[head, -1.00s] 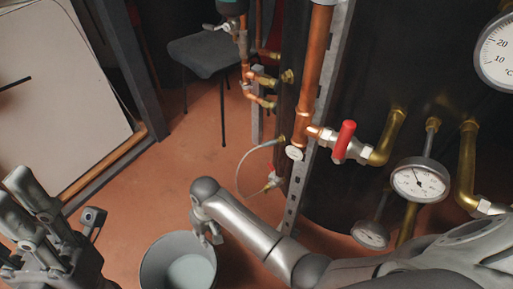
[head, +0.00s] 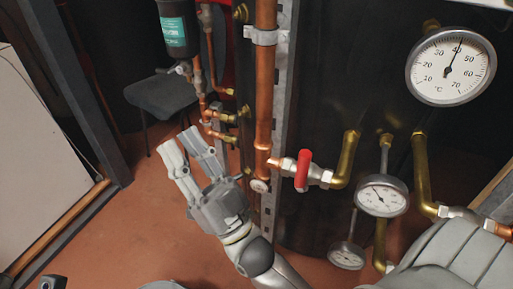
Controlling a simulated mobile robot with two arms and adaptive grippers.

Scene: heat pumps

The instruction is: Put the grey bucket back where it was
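The grey bucket (head: 165,285) shows only as a sliver of rim at the bottom edge of the head view; the rest is out of frame. My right gripper (head: 177,140) is raised in the middle left of the view, pointing up and away, with a gap between its two fingers and nothing between them. It is apart from the bucket. Only a small dark tip that appears to be my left gripper (head: 53,282) shows at the bottom left, so its state is hidden.
A dark tank with copper pipes (head: 264,90), a red-handled valve (head: 303,170) and several gauges (head: 451,65) stands close on the right. A dark chair (head: 160,96) is behind my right gripper. A white panel (head: 35,160) leans at left. Reddish floor (head: 130,235) is clear between.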

